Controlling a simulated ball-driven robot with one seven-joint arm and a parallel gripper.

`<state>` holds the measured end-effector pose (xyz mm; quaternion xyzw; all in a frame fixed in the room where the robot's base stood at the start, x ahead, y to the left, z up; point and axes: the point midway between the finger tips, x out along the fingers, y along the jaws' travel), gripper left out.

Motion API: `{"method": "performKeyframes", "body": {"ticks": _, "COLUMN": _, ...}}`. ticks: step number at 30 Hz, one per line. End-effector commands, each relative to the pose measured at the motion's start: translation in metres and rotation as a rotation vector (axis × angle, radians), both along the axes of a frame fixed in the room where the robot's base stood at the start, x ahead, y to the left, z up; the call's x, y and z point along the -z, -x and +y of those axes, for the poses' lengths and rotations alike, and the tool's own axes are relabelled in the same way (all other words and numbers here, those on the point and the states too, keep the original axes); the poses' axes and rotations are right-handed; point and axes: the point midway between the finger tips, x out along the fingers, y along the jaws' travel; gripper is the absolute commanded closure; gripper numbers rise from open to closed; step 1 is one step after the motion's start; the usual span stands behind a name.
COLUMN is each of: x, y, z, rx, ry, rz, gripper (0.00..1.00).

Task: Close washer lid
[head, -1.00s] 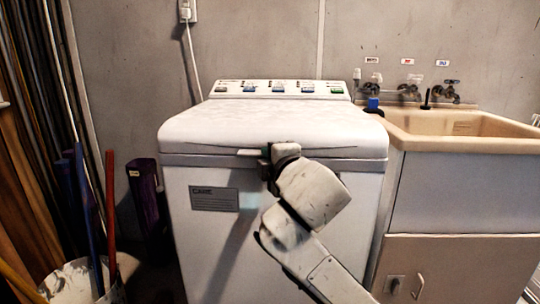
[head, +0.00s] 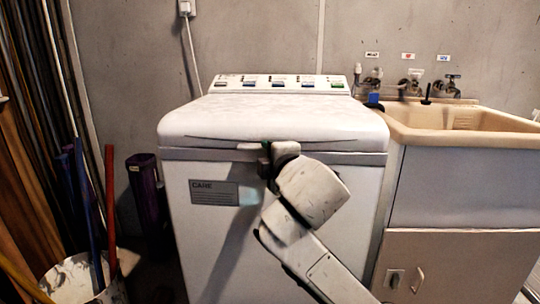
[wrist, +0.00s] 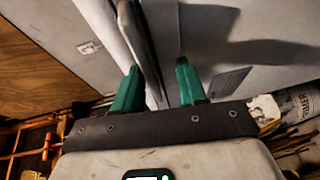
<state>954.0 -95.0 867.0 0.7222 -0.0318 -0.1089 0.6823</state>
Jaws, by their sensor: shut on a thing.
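The washer (head: 200,240) is a white top-loading box with a grey label on its front. Its white lid (head: 270,116) lies down flat over the top; I cannot tell whether it rests fully against the body. My gripper (head: 265,152) is at the middle of the lid's front edge. In the wrist view, the two green fingers of my gripper (wrist: 158,68) stand on either side of the lid's edge, shut on it. My wrist hides part of the washer's front.
A beige utility sink (head: 480,126) with taps stands close against the washer's right side. A white bucket (head: 85,278) with poles and a purple bin (head: 146,190) stand at the left. The wall is behind the washer.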

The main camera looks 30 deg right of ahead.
Motion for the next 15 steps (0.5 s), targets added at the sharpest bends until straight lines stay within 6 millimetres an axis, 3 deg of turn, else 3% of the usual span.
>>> {"method": "performKeyframes", "body": {"ticks": 9, "x": 0.0, "y": 0.003, "z": 0.0, "rx": 0.002, "ry": -0.001, "rz": 0.002, "gripper": 0.64}}
{"method": "performKeyframes", "body": {"ticks": 15, "x": -0.006, "y": 0.03, "z": 0.006, "rx": -0.001, "ry": -0.004, "rz": 0.0, "gripper": 0.64}}
